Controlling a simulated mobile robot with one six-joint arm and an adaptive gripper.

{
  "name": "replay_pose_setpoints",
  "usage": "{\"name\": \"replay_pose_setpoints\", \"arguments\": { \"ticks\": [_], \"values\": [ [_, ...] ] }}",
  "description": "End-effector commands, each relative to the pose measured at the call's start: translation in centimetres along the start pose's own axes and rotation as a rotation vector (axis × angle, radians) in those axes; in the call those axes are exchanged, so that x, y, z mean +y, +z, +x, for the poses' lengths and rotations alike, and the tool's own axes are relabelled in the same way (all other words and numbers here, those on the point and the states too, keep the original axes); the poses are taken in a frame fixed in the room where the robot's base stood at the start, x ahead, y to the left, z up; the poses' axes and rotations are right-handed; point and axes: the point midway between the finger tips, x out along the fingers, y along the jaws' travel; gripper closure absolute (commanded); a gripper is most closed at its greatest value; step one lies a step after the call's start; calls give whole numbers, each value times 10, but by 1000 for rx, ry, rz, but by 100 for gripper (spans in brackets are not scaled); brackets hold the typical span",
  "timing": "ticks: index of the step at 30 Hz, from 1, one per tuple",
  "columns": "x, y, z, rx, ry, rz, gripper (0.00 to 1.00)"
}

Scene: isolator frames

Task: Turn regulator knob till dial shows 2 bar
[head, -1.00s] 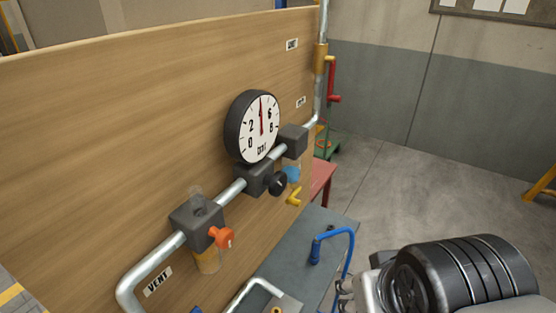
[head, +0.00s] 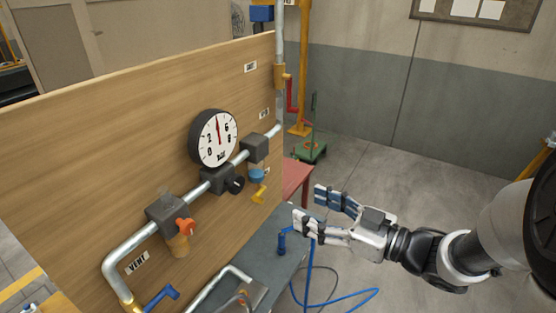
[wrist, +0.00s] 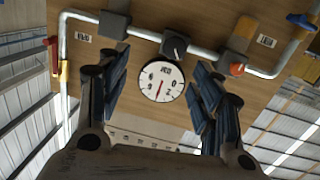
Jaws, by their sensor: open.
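The round gauge (head: 214,138) has a black rim and a white face. Its red needle points nearly straight up, between the 2 and the 6. Below it, the dark regulator block (head: 217,180) sits on the pipe with a black knob (head: 237,184) facing out. My gripper (head: 321,206) is open and empty, to the right of the knob and apart from it. In the wrist view the gauge (wrist: 162,82) is upside down between my fingers (wrist: 160,72), and the black knob (wrist: 174,47) shows just above it.
An orange knob (head: 186,227) is at the lower left of the pipe. A yellow handle (head: 260,193) and blue cup (head: 257,175) hang right of the black knob. A blue hose (head: 340,303) and grey bench (head: 262,250) lie below. The floor at right is clear.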

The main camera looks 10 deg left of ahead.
Motion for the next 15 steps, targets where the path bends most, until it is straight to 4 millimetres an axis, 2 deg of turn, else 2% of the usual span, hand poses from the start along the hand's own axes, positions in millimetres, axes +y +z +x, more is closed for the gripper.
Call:
{"name": "replay_pose_setpoints", "arguments": {
  "ticks": [3, 8, 11, 15],
  "values": [
    [-15, -5, -3, 57, -78, 45, 40],
    [-21, -7, 4, 75, -106, 55, 40],
    [-23, -8, 19, 75, -107, 54, 40],
    [-26, -9, 48, 74, -107, 52, 40]
  ]
}}
